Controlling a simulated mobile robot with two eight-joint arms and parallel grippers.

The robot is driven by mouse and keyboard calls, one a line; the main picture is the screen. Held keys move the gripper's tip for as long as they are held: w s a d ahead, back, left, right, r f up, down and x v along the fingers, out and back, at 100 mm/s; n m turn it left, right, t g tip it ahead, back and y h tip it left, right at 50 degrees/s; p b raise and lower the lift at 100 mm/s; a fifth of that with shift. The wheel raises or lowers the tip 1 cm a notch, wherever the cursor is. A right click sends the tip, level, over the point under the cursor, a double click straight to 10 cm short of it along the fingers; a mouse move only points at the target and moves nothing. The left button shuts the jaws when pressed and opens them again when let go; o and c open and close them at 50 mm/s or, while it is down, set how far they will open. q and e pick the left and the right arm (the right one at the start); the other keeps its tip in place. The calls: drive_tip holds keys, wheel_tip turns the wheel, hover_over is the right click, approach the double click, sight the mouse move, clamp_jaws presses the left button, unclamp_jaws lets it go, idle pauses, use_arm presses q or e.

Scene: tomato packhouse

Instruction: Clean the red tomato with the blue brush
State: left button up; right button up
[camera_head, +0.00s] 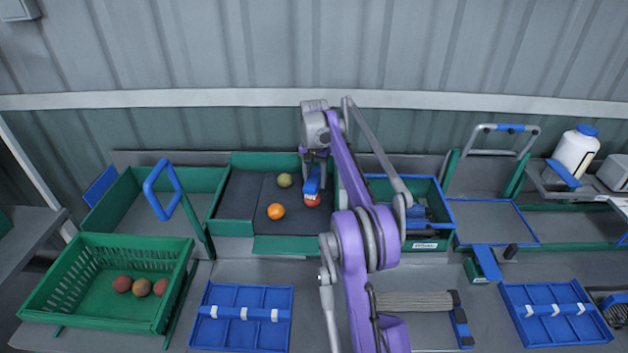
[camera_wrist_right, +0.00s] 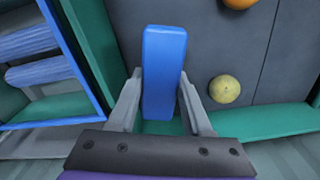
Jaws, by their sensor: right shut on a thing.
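My right gripper (camera_head: 315,160) is shut on the blue brush (camera_head: 313,182) above the dark-lined green bin. The brush points down, with its pale bristles at or just above the red tomato (camera_head: 312,203); I cannot tell whether they touch. In the right wrist view the blue brush (camera_wrist_right: 164,70) sits between both fingers (camera_wrist_right: 162,105) and hides the red tomato. An orange tomato (camera_head: 276,211) and a yellow-green tomato (camera_head: 285,180) lie apart in the same bin; they also show in the wrist view as orange (camera_wrist_right: 240,3) and yellowish (camera_wrist_right: 224,89). My left gripper is not in view.
The green bin (camera_head: 268,245) has raised walls. A blue-rimmed box (camera_head: 428,243) stands right of it. A green crate (camera_head: 100,310) with several reddish tomatoes is at front left. Blue divided trays (camera_head: 240,335) lie in front. A white bottle (camera_head: 577,152) stands far right.

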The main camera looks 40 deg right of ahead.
drive_tip(key=shift+s+r, duration=0.1)
wheel_tip(320, 180, up, 2)
drive_tip(key=shift+r+p, duration=0.1)
drive_tip(key=shift+p, duration=0.35)
drive_tip(key=shift+w+r, duration=0.2)
drive_tip(key=shift+r, duration=0.25)
drive_tip(key=shift+s+r, duration=0.2)
drive_tip(key=shift+r, duration=0.8)
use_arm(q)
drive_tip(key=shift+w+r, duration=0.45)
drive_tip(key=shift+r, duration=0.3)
use_arm(e)
drive_tip(key=shift+r, duration=0.35)
drive_tip(key=shift+s+a+f+b, duration=0.3)
drive_tip(key=shift+f+b, duration=0.15)
drive_tip(key=shift+f, duration=0.45)
drive_tip(key=shift+s+a+f+b, duration=0.15)
drive_tip(key=shift+a+f+b, duration=0.25)
drive_tip(key=shift+f, duration=0.5)
drive_tip(key=shift+s+a+f+b, duration=0.25)
drive_tip(key=shift+f+b, duration=0.3)
drive_tip(key=shift+f, duration=0.35)
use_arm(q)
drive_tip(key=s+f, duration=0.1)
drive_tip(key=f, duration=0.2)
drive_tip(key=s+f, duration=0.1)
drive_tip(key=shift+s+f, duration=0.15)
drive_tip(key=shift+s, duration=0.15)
